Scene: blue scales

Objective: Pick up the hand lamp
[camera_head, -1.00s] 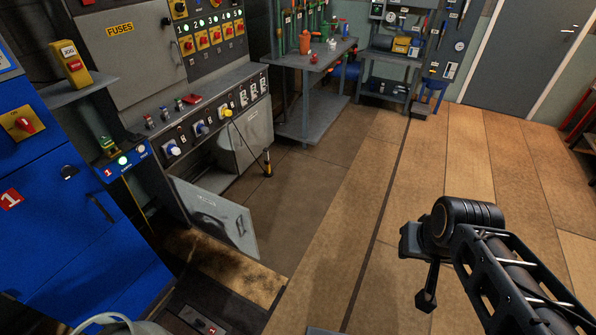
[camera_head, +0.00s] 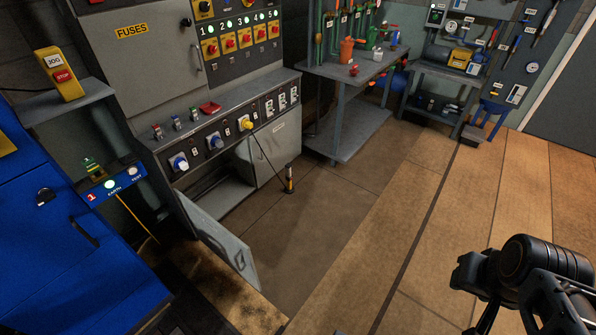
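What looks like the hand lamp (camera_head: 289,180) is a small, slim yellow and black thing standing about upright on the floor. It is near the open lower door of the grey fuse cabinet. A dark cable runs from it up to a yellow plug (camera_head: 246,124) on the cabinet front. My black arm enters at the lower right. Its end, with my gripper (camera_head: 484,318), is cut off by the bottom edge, so I cannot see whether the fingers are open. It is well to the right of the lamp, with no contact.
The grey cabinet's open door (camera_head: 222,243) juts out at the lower left of the lamp. A blue cabinet (camera_head: 60,245) stands further left. A grey workbench (camera_head: 335,150) and a tool stand (camera_head: 440,105) are behind. The floor between lamp and arm is clear.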

